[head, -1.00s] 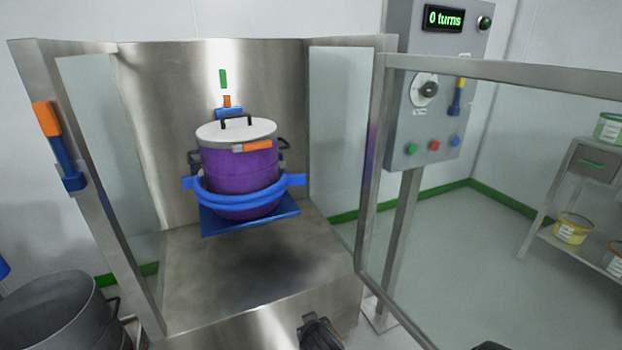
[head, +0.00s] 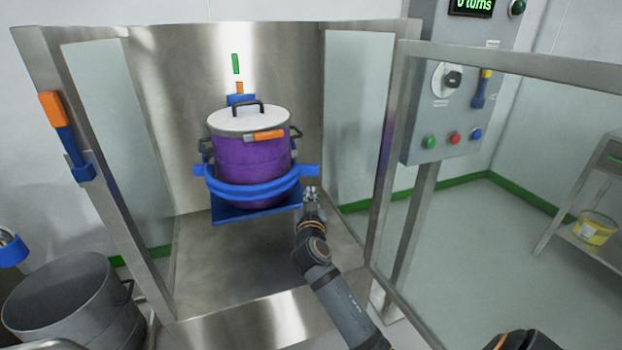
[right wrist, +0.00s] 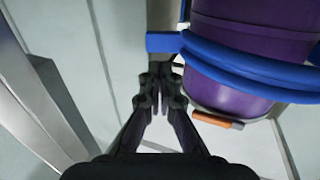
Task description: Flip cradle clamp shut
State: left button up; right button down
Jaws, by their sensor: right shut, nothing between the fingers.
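A purple drum (head: 248,158) with a white lid stands upright in the blue cradle (head: 235,193) inside the steel enclosure. An orange-handled clamp lever (head: 266,135) lies across the drum's front just under the lid. In the right wrist view the orange handle (right wrist: 212,120) shows below the drum. My right gripper (head: 311,190) is shut and empty. It is beside the right end of the cradle's blue band, lower than the orange handle. The right wrist view shows the fingertips (right wrist: 160,88) close to the band's end (right wrist: 163,42); contact cannot be told. My left gripper is not in view.
The enclosure's glazed door (head: 480,56) stands open on the right. A control panel (head: 430,110) with a knob and buttons is behind it. A grey open drum (head: 65,290) stands at the lower left. The steel floor in front of the cradle is clear.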

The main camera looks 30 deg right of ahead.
aim_at(311, 172)
jog(key=x, duration=0.8)
jog(key=shift+w+d+b, duration=0.3)
jog(key=shift+w+d, duration=0.05)
jog(key=shift+w, duration=0.15)
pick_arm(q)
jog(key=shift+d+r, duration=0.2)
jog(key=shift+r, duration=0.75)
